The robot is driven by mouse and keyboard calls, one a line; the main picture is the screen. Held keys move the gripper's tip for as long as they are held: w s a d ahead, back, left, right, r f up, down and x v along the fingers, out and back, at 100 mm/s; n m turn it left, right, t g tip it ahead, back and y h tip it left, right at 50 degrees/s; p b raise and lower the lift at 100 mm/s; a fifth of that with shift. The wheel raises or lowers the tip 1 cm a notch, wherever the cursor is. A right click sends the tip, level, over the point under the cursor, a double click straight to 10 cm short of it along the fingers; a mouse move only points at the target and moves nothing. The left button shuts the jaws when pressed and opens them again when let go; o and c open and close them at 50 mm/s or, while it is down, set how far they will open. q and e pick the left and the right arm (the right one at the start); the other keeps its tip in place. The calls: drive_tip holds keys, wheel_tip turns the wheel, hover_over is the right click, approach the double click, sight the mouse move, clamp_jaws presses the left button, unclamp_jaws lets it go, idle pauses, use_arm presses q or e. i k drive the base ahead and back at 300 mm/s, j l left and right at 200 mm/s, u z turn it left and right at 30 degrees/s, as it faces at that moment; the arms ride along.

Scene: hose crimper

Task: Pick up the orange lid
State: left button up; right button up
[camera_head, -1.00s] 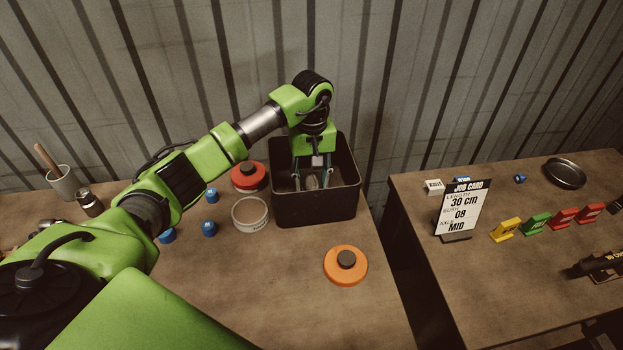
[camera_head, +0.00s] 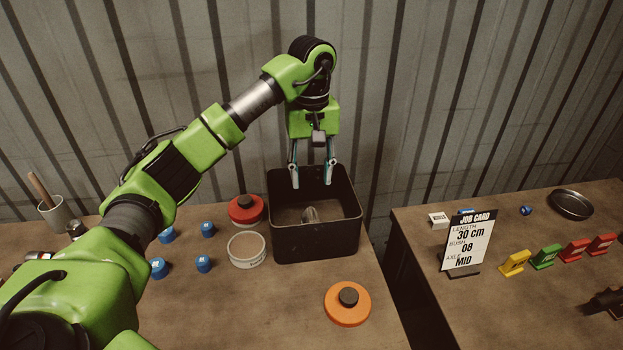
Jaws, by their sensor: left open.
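The orange lid (camera_head: 333,311) lies flat near the front right of the left table, with a dark round knob (camera_head: 348,297) on top. My left gripper (camera_head: 313,184) is open, pointing down over the back of the black bin (camera_head: 318,243). Its fingers are apart with nothing between them. The gripper is behind the orange lid and well above it. A small greyish object (camera_head: 311,214) lies inside the bin; I cannot tell what it is. My right gripper is not in view.
A red lid with a dark knob (camera_head: 246,214) and a round pale tub (camera_head: 247,250) stand left of the bin. Several blue caps (camera_head: 204,264) are further left. A job card (camera_head: 468,240) stands on the right table, across a gap. The table around the orange lid is clear.

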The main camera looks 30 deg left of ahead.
sight(348, 305)
drive_tip(key=k+l, duration=0.45)
drive_tip(key=k, duration=0.15)
drive_tip(key=k+l, duration=0.4)
drive_tip(key=k, duration=0.2)
drive_tip(key=k+l, duration=0.45)
drive_tip(key=k, duration=0.15)
